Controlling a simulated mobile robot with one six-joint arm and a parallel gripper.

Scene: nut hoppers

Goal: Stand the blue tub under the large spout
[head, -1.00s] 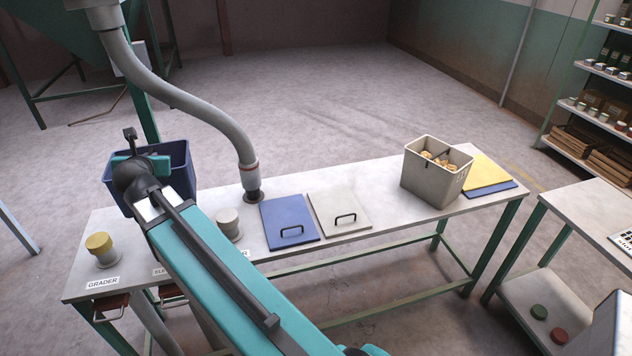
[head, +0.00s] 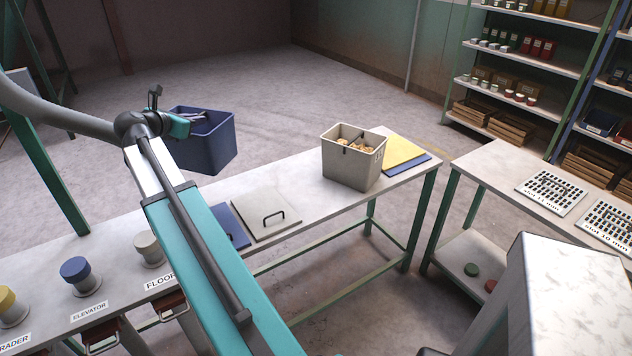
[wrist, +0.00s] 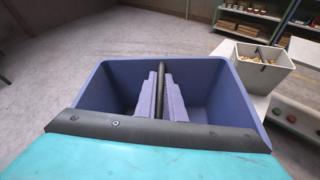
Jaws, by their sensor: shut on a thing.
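The blue tub (head: 214,150) is an open-topped box with a dark bar across its middle. In the head view it hangs in the air behind the bench, roughly level. My gripper (head: 192,122) is shut on the bar. In the wrist view my gripper (wrist: 161,82) has a finger on each side of the bar, and the tub (wrist: 95,85) looks empty. I cannot tell which outlet is the large spout.
The bench (head: 300,190) carries a grey bin (head: 350,172) of nuts, a white lid (head: 262,215), a blue lid (head: 232,225) and a yellow lid (head: 402,150). Capped stubs labelled ELEVATOR (head: 75,275) and FLOOR (head: 148,250) stand at left. A second table (head: 500,185) is right.

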